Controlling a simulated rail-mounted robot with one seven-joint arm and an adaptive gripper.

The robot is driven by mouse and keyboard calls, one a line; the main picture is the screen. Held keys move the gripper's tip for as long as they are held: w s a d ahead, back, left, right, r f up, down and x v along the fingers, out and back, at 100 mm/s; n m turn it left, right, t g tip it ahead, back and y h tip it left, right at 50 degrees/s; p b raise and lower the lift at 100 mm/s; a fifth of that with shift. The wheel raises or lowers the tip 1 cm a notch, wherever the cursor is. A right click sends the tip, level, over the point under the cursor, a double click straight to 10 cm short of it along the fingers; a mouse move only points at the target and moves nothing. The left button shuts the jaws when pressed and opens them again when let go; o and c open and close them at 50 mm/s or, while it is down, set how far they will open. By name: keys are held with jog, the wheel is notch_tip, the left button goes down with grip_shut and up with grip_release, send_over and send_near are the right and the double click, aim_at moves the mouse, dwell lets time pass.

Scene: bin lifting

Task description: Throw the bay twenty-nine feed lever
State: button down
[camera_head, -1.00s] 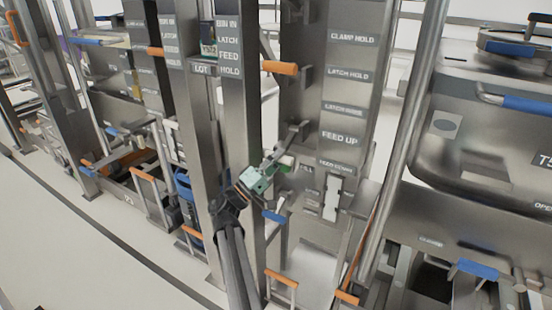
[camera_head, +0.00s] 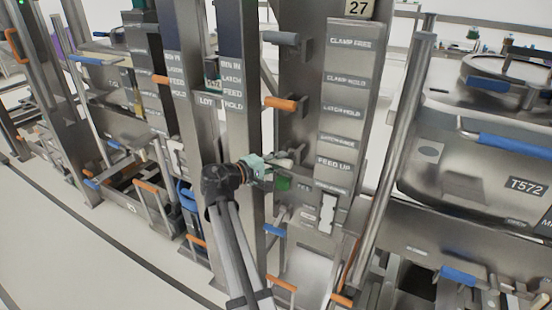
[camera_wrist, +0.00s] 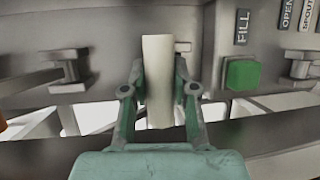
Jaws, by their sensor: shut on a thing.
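My gripper (camera_head: 280,166) is at the steel lever panel (camera_head: 352,60) in the head view, just left of the FEED UP label (camera_head: 334,163). In the wrist view my gripper (camera_wrist: 160,88) is shut on a pale lever handle (camera_wrist: 158,60), which stands between its two fingers. The handle's root on the panel is hard to make out. A plate reading 27 (camera_head: 358,9) is at the top of this post. I see no plate reading 29.
An orange handle (camera_head: 280,103) and a grey handle (camera_head: 280,38) stick out above my gripper. A blue handle (camera_head: 273,230) is below. A green button (camera_wrist: 242,74) is close to the right finger in the wrist view. A large steel bin (camera_head: 455,150) stands at right.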

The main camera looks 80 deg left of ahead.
jog(key=shift+w+a+r+p, duration=0.1)
jog(key=shift+a+r+p, duration=0.1)
jog(key=shift+r, duration=0.25)
jog(key=shift+w+a+r+p, duration=0.1)
jog(key=shift+r+p, duration=0.1)
jog(key=shift+r, duration=0.25)
jog(key=shift+a+r, duration=0.1)
jog(key=c, duration=0.9)
grip_release()
jog(key=shift+w, duration=0.1)
jog(key=shift+d, duration=0.2)
jog(key=shift+s+d, duration=0.1)
jog(key=shift+s, duration=0.25)
jog(key=v, duration=1.1)
jog(key=shift+s, duration=0.1)
